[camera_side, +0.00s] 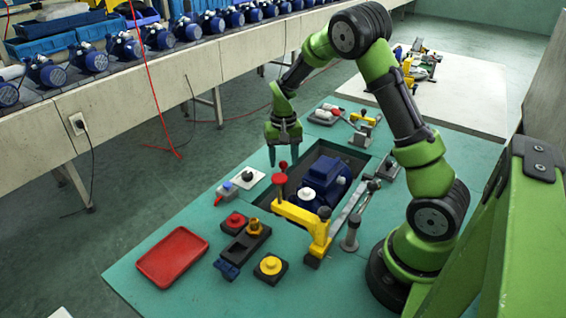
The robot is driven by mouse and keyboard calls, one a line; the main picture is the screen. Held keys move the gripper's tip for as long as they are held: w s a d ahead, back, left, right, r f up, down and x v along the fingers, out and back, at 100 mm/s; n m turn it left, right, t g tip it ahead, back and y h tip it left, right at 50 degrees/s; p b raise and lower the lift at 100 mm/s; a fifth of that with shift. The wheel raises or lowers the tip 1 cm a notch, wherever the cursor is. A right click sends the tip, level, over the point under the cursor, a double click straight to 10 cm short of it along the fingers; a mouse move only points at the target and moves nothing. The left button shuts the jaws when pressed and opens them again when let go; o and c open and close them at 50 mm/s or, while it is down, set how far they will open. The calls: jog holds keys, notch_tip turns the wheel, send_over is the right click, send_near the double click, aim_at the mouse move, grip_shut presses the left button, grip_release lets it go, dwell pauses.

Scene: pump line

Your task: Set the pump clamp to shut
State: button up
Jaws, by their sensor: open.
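A blue pump (325,180) sits in a dark recess in the teal work table. A yellow clamp bar (300,215) runs along the front side of the pump, with a red-knobbed upright handle (281,180) at its left end. I cannot tell from this view whether this clamp is open or shut. A smaller yellow clamp-like fixture (363,122) stands behind the recess. My gripper (284,160) points down with its fingers apart and empty, above the table behind the red knob. It appears apart from the clamp.
A red tray (172,257), a red button (235,220), a yellow button (271,266) and a brass fitting on a dark block (243,245) lie in front. A grey lever (352,208) stands right of the pump. A conveyor (150,85) carries several pumps at the back left.

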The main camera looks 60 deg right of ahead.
jog(key=shift+f, duration=0.9)
grip_shut()
